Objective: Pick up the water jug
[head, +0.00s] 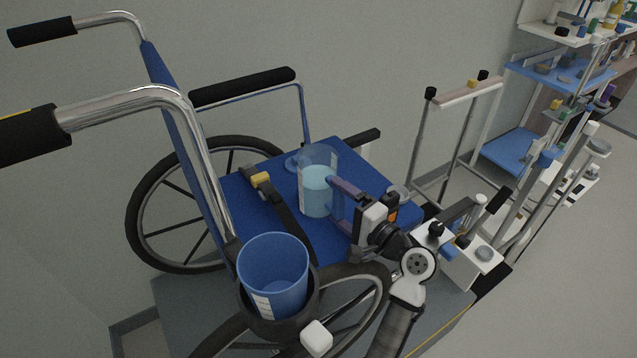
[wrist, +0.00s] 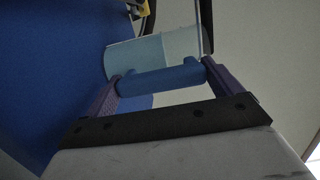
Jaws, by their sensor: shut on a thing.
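The water jug (head: 316,194) is a clear cylinder with pale blue water in it and a blue handle. In the head view it is upright at the blue wheelchair seat (head: 262,222); I cannot tell whether it touches the seat. My gripper (head: 337,202) reaches in from the right and is shut on the jug's handle. In the wrist view the jug (wrist: 160,55) lies beyond the blue handle (wrist: 160,78), which sits between the two purple fingers of my gripper (wrist: 162,88).
A blue cup (head: 273,275) sits in a dark holder on the wheelchair's near side. A belt with a yellow buckle (head: 262,180) lies on the seat. The black armrest (head: 243,88) is behind. A shelf cart (head: 560,75) with several bottles stands at right.

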